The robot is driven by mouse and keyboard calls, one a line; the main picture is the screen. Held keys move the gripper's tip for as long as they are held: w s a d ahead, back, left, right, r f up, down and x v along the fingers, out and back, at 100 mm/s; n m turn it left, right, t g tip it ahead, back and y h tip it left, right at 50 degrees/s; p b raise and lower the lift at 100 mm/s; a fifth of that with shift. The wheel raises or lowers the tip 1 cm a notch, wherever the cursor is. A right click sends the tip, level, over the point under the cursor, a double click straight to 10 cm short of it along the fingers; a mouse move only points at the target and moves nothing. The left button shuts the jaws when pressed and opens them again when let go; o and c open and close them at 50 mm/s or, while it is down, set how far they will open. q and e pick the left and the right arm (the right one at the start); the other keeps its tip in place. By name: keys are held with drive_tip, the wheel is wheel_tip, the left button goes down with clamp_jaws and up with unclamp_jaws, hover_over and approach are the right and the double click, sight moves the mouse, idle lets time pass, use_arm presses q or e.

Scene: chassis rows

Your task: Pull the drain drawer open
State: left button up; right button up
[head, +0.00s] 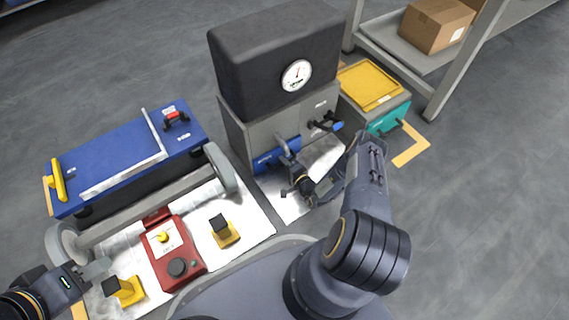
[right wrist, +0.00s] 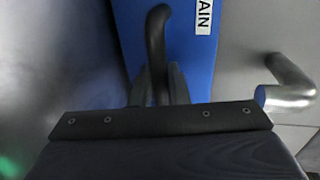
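The drain drawer has a blue front (head: 268,161) low on the grey cabinet under the black housing. In the right wrist view its blue front (right wrist: 190,60) fills the top middle, with a label partly cut off, reading "AIN". Its dark curved handle (right wrist: 157,40) runs down between the fingers of my right gripper (right wrist: 158,88), which look shut on it from both sides. In the head view my right gripper (head: 300,184) is in front of the cabinet, partly hidden by its own wrist. My left gripper (head: 97,269) is at the lower left, away from the drawer; its opening is unclear.
A second handle (right wrist: 290,85) sits right of the drawer. A teal box with a yellow lid (head: 370,85) stands right of the cabinet. A red control box (head: 172,252), yellow-based blocks (head: 225,234) and a blue chassis (head: 125,150) lie left.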

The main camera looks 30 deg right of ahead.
clamp_jaws()
drive_tip(key=shift+s, duration=0.4)
drive_tip(key=p+v, duration=0.1)
drive_tip(key=v, duration=0.2)
drive_tip(key=f+p+v, duration=0.1)
drive_tip(key=p+v, duration=0.1)
drive_tip(key=v, duration=0.2)
drive_tip(key=f+p+v, duration=0.1)
drive_tip(key=v, duration=0.3)
drive_tip(key=shift+s+d+f, duration=0.1)
drive_tip(key=shift+s, duration=0.55)
drive_tip(key=o, duration=0.5)
unclamp_jaws()
